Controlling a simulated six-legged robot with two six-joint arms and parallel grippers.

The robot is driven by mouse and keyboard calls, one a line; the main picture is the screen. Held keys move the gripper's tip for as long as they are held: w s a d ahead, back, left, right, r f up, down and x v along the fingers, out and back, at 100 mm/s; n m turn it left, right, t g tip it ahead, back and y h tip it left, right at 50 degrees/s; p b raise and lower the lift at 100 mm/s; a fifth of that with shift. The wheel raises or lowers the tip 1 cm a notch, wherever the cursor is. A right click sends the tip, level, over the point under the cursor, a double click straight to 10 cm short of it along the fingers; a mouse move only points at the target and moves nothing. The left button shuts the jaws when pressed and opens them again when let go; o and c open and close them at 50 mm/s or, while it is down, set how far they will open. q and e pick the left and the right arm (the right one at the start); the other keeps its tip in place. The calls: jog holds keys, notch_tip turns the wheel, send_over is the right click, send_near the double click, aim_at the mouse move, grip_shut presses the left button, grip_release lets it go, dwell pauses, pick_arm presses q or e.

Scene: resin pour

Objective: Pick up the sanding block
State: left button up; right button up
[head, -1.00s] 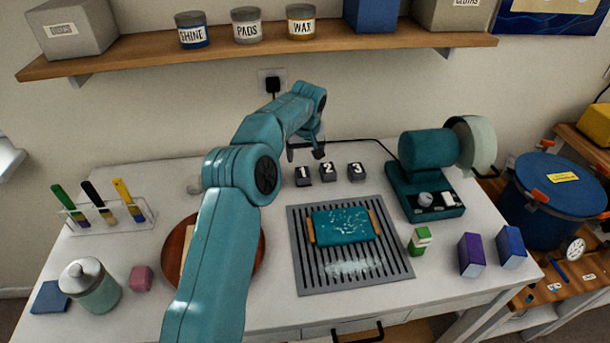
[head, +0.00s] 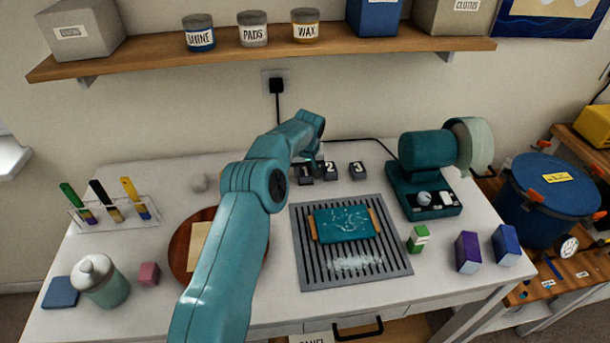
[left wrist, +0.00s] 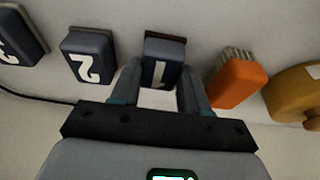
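Three small dark blocks with white numbers stand in a row at the back of the white table; they look like sanding blocks. They are block 1 (head: 306,174), block 2 (head: 330,172) and block 3 (head: 357,170). My left gripper (left wrist: 160,82) is at block 1, which also shows in the left wrist view (left wrist: 163,58). Its fingers are apart, one on either side of the near part of the block. I cannot tell whether they touch it. In the head view my own arm partly hides the gripper. My right gripper is not in view.
An orange brush (left wrist: 237,80) stands close beside block 1, with a yellow-brown round thing (left wrist: 298,92) beyond it. A slatted grate (head: 355,278) with a teal block lies in front. A teal machine (head: 428,172) stands right. A shelf (head: 270,56) hangs above.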

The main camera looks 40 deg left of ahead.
aim_at(306, 172)
pick_arm(q)
jog(key=shift+s+r, duration=0.1)
jog(key=shift+s, duration=0.1)
jog(key=c, duration=0.4)
jog(key=shift+o, duration=0.2)
jog(key=shift+w, duration=0.3)
notch_tip(306, 172, up, 10)
jog(key=shift+s, duration=0.15)
